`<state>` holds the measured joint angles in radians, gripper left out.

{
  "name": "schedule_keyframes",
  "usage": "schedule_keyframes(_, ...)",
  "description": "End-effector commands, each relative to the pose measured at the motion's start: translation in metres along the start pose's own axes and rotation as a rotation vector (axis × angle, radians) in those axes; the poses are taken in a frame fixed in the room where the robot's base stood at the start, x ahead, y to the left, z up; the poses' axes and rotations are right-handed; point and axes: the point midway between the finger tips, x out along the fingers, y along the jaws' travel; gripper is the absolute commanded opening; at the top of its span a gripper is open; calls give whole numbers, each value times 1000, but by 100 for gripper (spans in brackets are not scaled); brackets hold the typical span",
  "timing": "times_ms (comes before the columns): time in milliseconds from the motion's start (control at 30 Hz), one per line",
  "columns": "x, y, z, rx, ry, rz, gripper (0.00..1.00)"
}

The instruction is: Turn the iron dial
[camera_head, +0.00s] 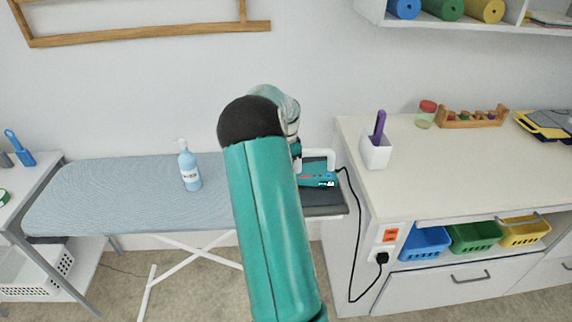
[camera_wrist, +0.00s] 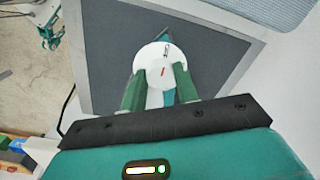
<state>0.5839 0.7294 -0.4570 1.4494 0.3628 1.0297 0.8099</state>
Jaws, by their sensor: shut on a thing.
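The white round iron dial (camera_wrist: 152,58) shows in the wrist view, with a red mark and a small dark symbol on its face. My gripper (camera_wrist: 158,78) has its two green fingers on either side of the dial, shut on it. The teal iron (camera_head: 312,183) with a white handle (camera_head: 330,158) rests on the dark grey pad (camera_head: 325,207) at the right end of the ironing board. In the head view my arm hides the dial and most of my gripper.
The counter (camera_head: 440,160) at right holds a white cup (camera_head: 376,152) and a jar (camera_head: 426,115).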

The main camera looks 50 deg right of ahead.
Motion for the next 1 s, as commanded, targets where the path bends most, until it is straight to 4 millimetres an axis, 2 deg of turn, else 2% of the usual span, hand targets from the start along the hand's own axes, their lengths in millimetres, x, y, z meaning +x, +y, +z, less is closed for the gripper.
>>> schedule_keyframes(67, -1, -1, 0, -1, 2, -3, 7)
schedule_keyframes(100, -1, -1, 0, -1, 2, -3, 36)
schedule_keyframes(200, -1, -1, 0, 0, 2, -3, 52)
schedule_keyframes(567, -5, 0, 0, 1, 1, -2, 52)
schedule_keyframes(767, -36, -1, 0, 0, 2, -4, 52)
schedule_keyframes(1000, -90, -1, -1, 0, 3, -5, 52)
